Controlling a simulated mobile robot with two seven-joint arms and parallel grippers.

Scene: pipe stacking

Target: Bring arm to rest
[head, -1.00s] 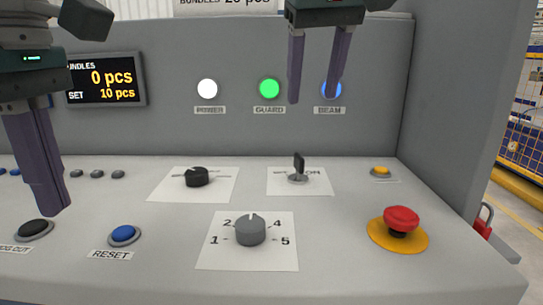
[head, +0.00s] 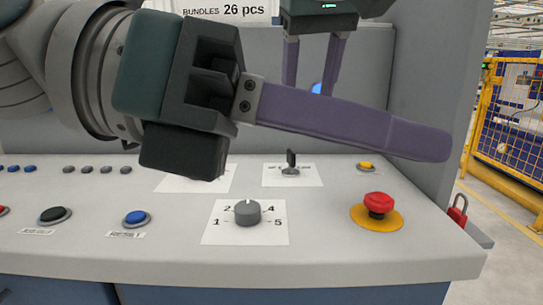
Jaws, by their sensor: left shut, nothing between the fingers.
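My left gripper (head: 430,142) reaches across the upper middle of the head view, close to the camera, its purple fingers together and pointing right. Nothing is between them. It is in front of the console's back panel and hides the display and most of the lamps. My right gripper (head: 312,88) hangs from the top, fingers down and apart, with nothing between them. Both grippers are clear of the console.
The console (head: 380,262) carries a numbered rotary knob (head: 247,212), a key switch (head: 290,163), a red emergency stop (head: 378,203), a blue reset button (head: 135,218) and a yellow button (head: 366,166). A yellow fence (head: 510,128) stands at right.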

